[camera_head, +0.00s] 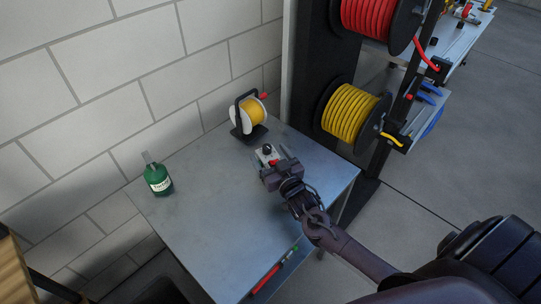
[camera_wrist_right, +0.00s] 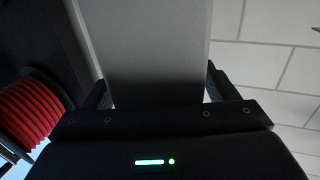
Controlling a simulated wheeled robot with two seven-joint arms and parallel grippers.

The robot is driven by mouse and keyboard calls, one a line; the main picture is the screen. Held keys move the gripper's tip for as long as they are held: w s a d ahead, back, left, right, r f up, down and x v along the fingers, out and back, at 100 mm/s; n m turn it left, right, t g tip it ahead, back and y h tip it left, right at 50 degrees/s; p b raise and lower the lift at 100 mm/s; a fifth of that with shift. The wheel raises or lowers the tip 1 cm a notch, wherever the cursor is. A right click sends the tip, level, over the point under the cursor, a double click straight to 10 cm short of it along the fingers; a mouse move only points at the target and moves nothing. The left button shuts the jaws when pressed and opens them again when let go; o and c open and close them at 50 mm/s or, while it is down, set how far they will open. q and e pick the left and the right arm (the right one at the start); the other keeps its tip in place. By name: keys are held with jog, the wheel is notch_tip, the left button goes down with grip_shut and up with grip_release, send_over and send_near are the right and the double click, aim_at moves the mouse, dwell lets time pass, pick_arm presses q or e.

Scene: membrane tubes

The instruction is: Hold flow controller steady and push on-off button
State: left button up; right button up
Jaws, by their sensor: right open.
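The flow controller (camera_head: 265,156) is a small light-grey box with a black knob on top and a red part at its side. It stands on the grey table, largely hidden by my right gripper (camera_head: 272,168). The right gripper is open, with its fingers around the box. In the right wrist view, a plain grey face of the controller (camera_wrist_right: 150,50) lies between the two dark fingers of the gripper (camera_wrist_right: 158,85). Whether the fingers touch it I cannot tell. The on-off button cannot be made out clearly; the red part may be it. My left gripper is not in view.
A green bottle (camera_head: 158,181) stands at the table's left edge. A small yellow-wound reel (camera_head: 254,112) stands behind the controller. Red (camera_head: 372,15) and yellow (camera_head: 350,113) tube spools hang on a rack at right. Pens (camera_head: 265,279) lie along the front edge. The table's middle (camera_head: 215,215) is clear.

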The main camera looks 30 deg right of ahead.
jog(key=c, duration=1.2)
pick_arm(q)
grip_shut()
pick_arm(e)
jog(key=shift+c, duration=0.4)
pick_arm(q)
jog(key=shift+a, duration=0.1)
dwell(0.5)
